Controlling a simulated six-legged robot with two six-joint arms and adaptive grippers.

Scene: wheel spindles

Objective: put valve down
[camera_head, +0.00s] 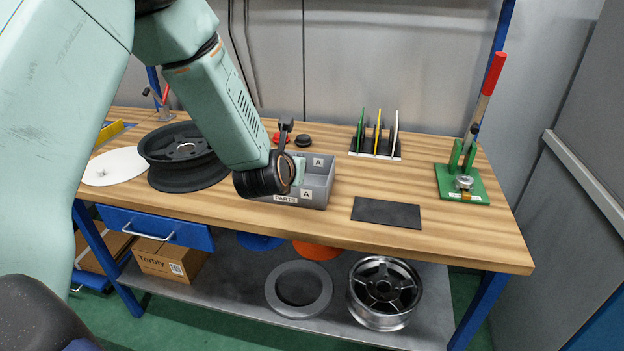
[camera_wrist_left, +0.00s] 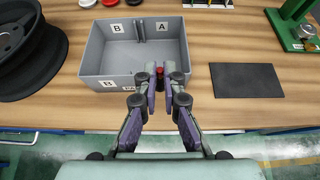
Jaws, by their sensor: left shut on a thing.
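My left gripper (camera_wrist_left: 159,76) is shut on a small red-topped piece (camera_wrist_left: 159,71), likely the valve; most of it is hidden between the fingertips. In the left wrist view the fingertips overlap the front right corner of the open grey bin (camera_wrist_left: 95,72), with the black mat (camera_wrist_left: 246,82) to their right. In the head view my left wrist hides the bin's left part; the bin (camera_head: 320,188) also shows there, and the held piece cannot be made out. The bin carries A and B labels and its visible floor looks empty. My right gripper is not in view.
A dark wheel rim (camera_head: 180,143) lies at the left beside a white disc (camera_head: 115,166). A rack (camera_head: 375,150) with coloured upright pieces stands at the back. A green red-handled press (camera_head: 463,183) is at the right. The mat (camera_head: 386,212) is bare.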

